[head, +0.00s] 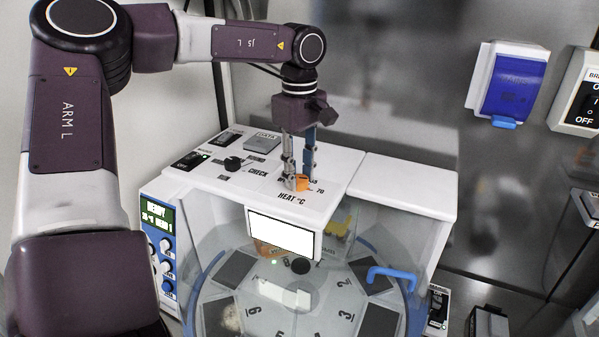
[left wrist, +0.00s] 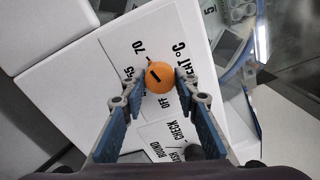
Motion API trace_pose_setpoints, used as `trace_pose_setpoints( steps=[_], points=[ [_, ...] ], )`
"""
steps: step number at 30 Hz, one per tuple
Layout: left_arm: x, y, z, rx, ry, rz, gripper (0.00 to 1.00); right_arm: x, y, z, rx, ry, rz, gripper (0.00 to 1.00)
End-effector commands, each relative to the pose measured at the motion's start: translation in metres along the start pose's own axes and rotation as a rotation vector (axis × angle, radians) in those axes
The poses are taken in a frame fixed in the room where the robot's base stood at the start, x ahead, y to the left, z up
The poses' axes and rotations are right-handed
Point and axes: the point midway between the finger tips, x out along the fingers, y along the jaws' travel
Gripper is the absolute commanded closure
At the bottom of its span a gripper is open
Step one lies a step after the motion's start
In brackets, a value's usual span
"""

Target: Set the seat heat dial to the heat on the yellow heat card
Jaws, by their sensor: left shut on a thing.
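The seat heat dial is an orange round knob (head: 301,182) on the white top of the machine, beside the print "HEAT °C". In the left wrist view the knob (left wrist: 160,77) has a short dark line on it, with OFF, 55 and 70 printed around it. The line slants toward the upper left, on the side of 55 and 70; its exact setting is unclear. My left gripper (head: 299,180) comes down from above, its two fingers shut on either side of the knob. I cannot make out the yellow heat card with certainty. My right gripper is not in view.
A black knob (head: 232,163) marked CHECK stands left of the dial. A white panel (head: 284,236) hangs at the machine's front edge, above a clear round lid with a blue handle (head: 391,275). A yellow piece (head: 341,222) shows beneath. A blue-covered box (head: 510,85) is on the wall.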

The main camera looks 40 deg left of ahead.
Motion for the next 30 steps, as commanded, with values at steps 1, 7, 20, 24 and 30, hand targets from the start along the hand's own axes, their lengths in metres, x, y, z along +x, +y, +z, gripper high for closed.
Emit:
trace_pose_setpoints(
  steps=[1, 7, 20, 24, 30],
  points=[
    [0.0, 0.0, 0.0, 0.002, 0.001, 0.001, 0.96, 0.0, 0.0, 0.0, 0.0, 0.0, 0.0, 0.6],
    [0.0, 0.0, 0.0, 0.001, 0.001, 0.001, 0.62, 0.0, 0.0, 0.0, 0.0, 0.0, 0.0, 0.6],
    [-0.006, 0.001, 0.0, -0.001, 0.001, 0.002, 0.54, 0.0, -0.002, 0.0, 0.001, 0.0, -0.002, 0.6],
    [-0.026, 0.001, 0.0, -0.002, 0.002, 0.005, 0.54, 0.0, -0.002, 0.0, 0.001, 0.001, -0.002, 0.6],
    [-0.07, 0.001, 0.0, -0.002, 0.003, 0.004, 0.54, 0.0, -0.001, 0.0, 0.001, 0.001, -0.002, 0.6]
  ],
)
